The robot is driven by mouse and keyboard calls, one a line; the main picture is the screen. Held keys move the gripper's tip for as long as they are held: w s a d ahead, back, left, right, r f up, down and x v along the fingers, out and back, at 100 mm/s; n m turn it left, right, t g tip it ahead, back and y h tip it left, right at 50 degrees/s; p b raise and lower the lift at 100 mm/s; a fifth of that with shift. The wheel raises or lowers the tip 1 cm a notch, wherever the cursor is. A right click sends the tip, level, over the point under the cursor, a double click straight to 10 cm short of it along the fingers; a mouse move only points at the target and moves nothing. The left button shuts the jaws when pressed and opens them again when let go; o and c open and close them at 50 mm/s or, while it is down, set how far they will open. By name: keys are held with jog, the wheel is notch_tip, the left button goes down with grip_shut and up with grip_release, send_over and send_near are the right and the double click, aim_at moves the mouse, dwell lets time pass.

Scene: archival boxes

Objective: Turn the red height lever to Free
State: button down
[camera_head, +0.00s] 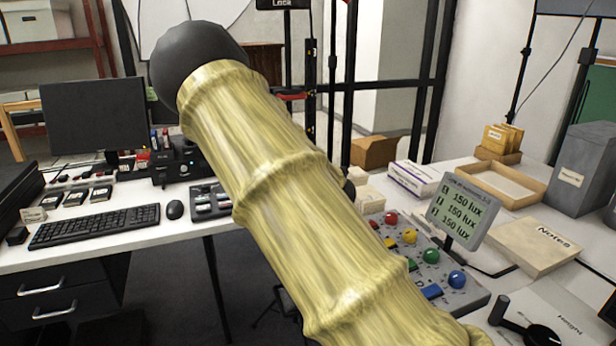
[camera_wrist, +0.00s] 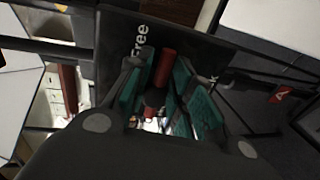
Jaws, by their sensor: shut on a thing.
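The red height lever (camera_wrist: 165,70) shows in the wrist view as a red cylinder in front of a dark plate (camera_wrist: 112,60). White lettering "Free" (camera_wrist: 139,39) is on the plate just left of the lever. To its right, the end of another word is visible, mostly hidden by a finger. My gripper (camera_wrist: 160,84) has its teal-padded fingers closed around the lever. In the head view, a black sign (camera_head: 283,4) reading "Lock" is cut by the top edge. A small red piece (camera_head: 290,97) shows below it by a dark post. My arm hides my gripper there.
A desk with a monitor (camera_head: 97,115) and keyboard (camera_head: 95,226) is at left. A right-hand table holds a button panel (camera_head: 455,294), a lux display (camera_head: 462,208), a "Notes" box (camera_head: 535,247) and a wooden tray (camera_head: 508,184). Dark upright posts (camera_head: 347,90) stand behind my arm.

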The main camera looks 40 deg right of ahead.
jog(key=shift+s+f, duration=0.15)
jog(key=shift+f, duration=0.2)
jog(key=c, duration=1.5)
grip_release()
jog(key=shift+r, duration=0.2)
jog(key=v, duration=1.1)
jog(key=shift+s+a+r, duration=0.1)
jog(key=shift+s+a, duration=0.05)
jog(key=shift+s, duration=0.2)
